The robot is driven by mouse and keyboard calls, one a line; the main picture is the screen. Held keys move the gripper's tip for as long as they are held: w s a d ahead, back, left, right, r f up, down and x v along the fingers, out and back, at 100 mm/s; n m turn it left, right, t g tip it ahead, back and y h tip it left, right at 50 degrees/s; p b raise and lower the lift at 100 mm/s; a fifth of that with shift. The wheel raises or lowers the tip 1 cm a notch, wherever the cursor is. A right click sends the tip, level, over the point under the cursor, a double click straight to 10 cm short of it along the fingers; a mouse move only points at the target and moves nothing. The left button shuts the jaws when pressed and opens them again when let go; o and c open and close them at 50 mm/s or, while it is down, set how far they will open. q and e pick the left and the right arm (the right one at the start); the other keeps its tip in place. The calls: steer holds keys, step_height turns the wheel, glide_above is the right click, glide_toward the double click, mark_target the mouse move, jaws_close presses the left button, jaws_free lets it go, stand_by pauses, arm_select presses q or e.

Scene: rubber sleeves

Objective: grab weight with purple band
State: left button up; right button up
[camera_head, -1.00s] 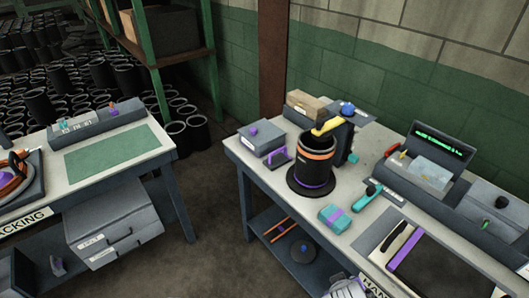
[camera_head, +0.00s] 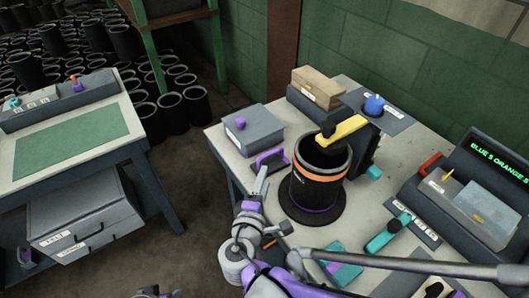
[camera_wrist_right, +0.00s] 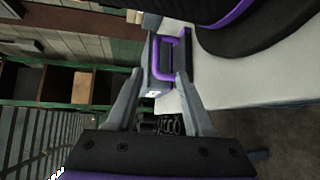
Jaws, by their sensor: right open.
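A small dark piece with a purple band or handle (camera_head: 270,160) lies on the right table, just left of a black cylinder (camera_head: 318,175) with an orange band. In the right wrist view, the purple band (camera_wrist_right: 172,68) shows just ahead of the fingertips. My right gripper (camera_head: 262,178) reaches in over the table's left edge, close in front of this piece. In the right wrist view, the right gripper (camera_wrist_right: 160,80) has its fingers apart, with nothing clearly held between them. I cannot tell whether they touch it.
A grey box with a purple knob (camera_head: 247,133) stands behind the purple-banded piece. The cylinder stands on a round black base (camera_head: 340,208) under a yellow arm (camera_head: 345,131). A teal tool (camera_head: 388,235) and a teal block (camera_head: 345,272) lie nearer.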

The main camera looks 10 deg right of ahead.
mark_target(267, 156)
steer(key=shift+w+a, duration=0.3)
steer(key=shift+w, duration=0.25)
steer(key=x, duration=0.4)
steer(key=shift+w+r+b, duration=0.1)
steer(key=shift+w+b, duration=0.2)
steer(key=shift+b, duration=0.05)
steer(key=x, duration=0.6)
steer(key=shift+s+b, duration=0.1)
steer(key=shift+b, duration=0.3)
jaws_close()
